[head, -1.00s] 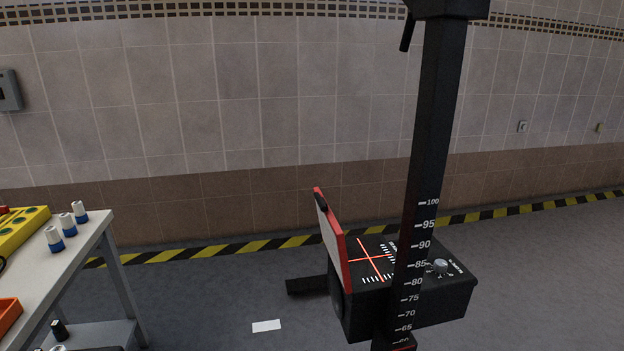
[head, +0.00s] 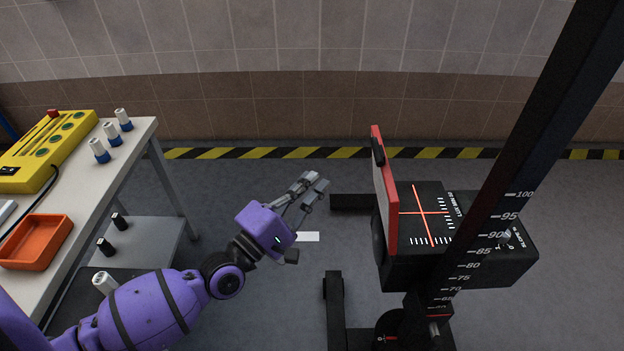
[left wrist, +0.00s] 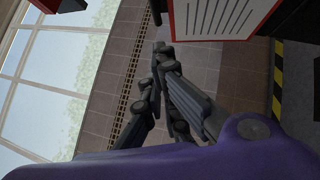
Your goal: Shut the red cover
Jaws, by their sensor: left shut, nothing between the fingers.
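The red cover (head: 387,190) stands upright and open at the left edge of the black box (head: 480,268), with a dark knob or latch (head: 377,150) near its top. The box's top, with a red cross and white scale marks, is uncovered. In the left wrist view the red-edged cover (left wrist: 225,18) shows its pale printed face at the top. My left gripper (head: 322,184) is shut and empty, left of the cover and apart from it. Its fingertips (left wrist: 161,47) meet in the left wrist view. My right gripper is not in view.
A black post with a number scale (head: 520,150) rises at the box's front right. A black floor stand (head: 335,310) lies below. A table (head: 95,205) at the left holds a yellow case (head: 45,150), an orange tray (head: 35,242) and white-blue cylinders. Floor between table and box is open.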

